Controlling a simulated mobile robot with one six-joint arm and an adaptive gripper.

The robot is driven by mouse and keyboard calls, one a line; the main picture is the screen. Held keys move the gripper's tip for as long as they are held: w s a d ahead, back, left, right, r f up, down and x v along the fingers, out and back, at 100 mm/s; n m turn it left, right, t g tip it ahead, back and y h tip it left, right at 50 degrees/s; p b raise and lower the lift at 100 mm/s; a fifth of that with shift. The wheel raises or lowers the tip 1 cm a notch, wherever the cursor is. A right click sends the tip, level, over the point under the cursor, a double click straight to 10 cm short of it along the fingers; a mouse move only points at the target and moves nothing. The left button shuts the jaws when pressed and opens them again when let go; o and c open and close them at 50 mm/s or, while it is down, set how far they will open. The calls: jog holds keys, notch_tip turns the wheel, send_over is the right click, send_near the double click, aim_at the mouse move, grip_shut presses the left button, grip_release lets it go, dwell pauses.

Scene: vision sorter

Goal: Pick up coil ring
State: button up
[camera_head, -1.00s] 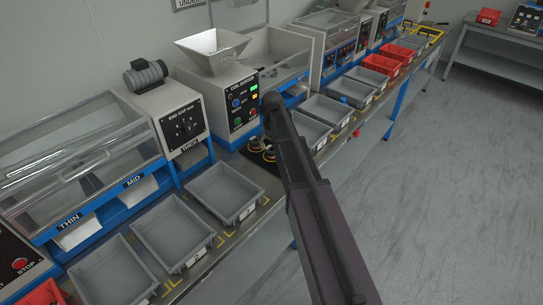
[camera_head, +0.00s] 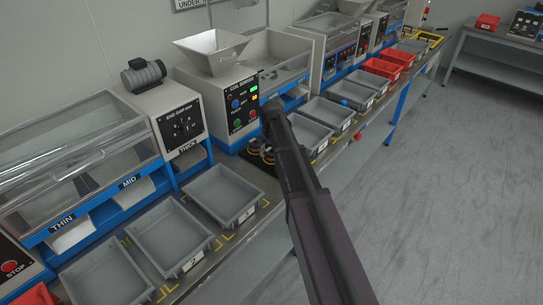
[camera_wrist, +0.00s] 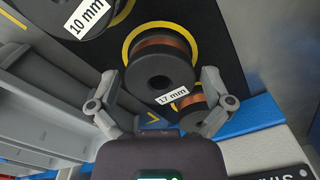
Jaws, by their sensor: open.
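A black-flanged coil ring with a copper winding (camera_wrist: 160,72), labelled 17 mm, sits on a dark mat with a yellow circle around it. My gripper (camera_wrist: 159,82) is open, with one finger on each side of this ring; I cannot tell whether either finger touches it. A smaller copper coil (camera_wrist: 192,116) is partly hidden beside the right finger. Another coil labelled 10 mm (camera_wrist: 80,12) is cut off at the upper left. In the head view, coils (camera_head: 267,156) show on the mat just left of my arm, which hides the gripper there.
Grey trays (camera_head: 256,193) line the bench on both sides of the mat. A coil machine with a hopper (camera_head: 213,45) stands behind it. Red trays (camera_head: 383,70) are farther along. The floor to the right is clear.

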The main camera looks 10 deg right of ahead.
aim_at(272, 151)
jog(key=c, duration=1.1)
jog(key=shift+r, duration=0.15)
notch_tip(272, 151, up, 4)
jog(key=p, duration=0.3)
jog(key=shift+f+p, duration=0.25)
jog(key=shift+p, duration=0.15)
jog(key=s, duration=1)
jog(key=s+r+p, duration=0.1)
jog(key=s, duration=0.5)
jog(key=shift+a+r, duration=0.1)
jog(key=shift+a, duration=0.2)
